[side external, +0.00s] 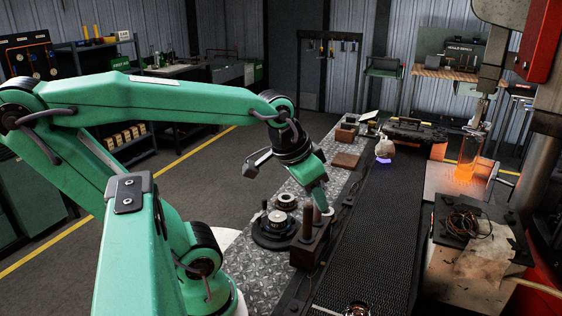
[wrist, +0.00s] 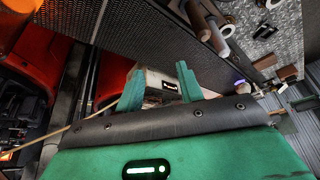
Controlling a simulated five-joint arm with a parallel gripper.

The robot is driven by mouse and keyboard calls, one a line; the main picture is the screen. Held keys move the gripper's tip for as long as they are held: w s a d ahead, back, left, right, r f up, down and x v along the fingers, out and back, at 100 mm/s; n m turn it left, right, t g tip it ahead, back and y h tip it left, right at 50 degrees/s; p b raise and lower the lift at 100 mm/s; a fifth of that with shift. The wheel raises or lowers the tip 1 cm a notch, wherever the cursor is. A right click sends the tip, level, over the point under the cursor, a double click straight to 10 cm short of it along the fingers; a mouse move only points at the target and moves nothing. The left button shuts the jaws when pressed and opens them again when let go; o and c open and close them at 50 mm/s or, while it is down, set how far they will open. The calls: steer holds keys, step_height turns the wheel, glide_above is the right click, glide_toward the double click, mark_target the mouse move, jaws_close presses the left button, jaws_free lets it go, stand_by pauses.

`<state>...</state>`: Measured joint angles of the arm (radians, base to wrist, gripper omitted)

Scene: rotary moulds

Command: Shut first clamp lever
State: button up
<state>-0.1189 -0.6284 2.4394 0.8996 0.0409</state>
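My gripper (side external: 320,198) hangs low at the end of the green arm, pointing down beside a dark block with upright posts (side external: 308,240). In the wrist view its two green fingers (wrist: 160,82) are apart. A pale box-like thing with a black label shows between and beyond them; I cannot tell that it is held. A dark round turntable (side external: 262,238) with small metal round moulds (side external: 281,222) sits just left of the block. A brown post and a white cylinder (wrist: 222,48) show at the top of the wrist view. I cannot make out the first clamp lever for certain.
A black mesh conveyor (side external: 372,245) runs along the right of the block. A pale flask-like thing (side external: 384,148) with a purple glow stands at its far end. An orange-glowing furnace part (side external: 468,155) is at the right. The patterned metal bench (side external: 305,178) has bare room behind the turntable.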

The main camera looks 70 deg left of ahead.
steer(key=w+a, duration=0.1)
steer(key=a, duration=0.1)
steer(key=w+a+f+n+g, duration=0.1)
steer(key=a, duration=0.2)
steer(key=a+n, duration=0.1)
steer(key=a, duration=0.1)
steer(key=shift+w+a+f+g+y, duration=0.3)
steer(key=shift+w+a+f+g, duration=0.1)
steer(key=s+a+f+n+g, duration=0.1)
steer(key=a+f, duration=0.2)
steer(key=a, duration=0.4)
steer(key=s+a+f+n+g, duration=0.1)
steer(key=s+a+f+n, duration=0.1)
steer(key=a+f, duration=0.2)
steer(key=s+a+f+n+g+h, duration=0.1)
steer(key=a+f, duration=0.2)
steer(key=a, duration=0.7)
steer(key=shift+s+a+f, duration=0.1)
steer(key=shift+s+f, duration=0.1)
steer(key=shift+s, duration=0.1)
steer(key=shift+f, duration=0.1)
steer(key=shift+f, duration=3.8)
steer(key=shift+c, duration=0.5)
jaws_close()
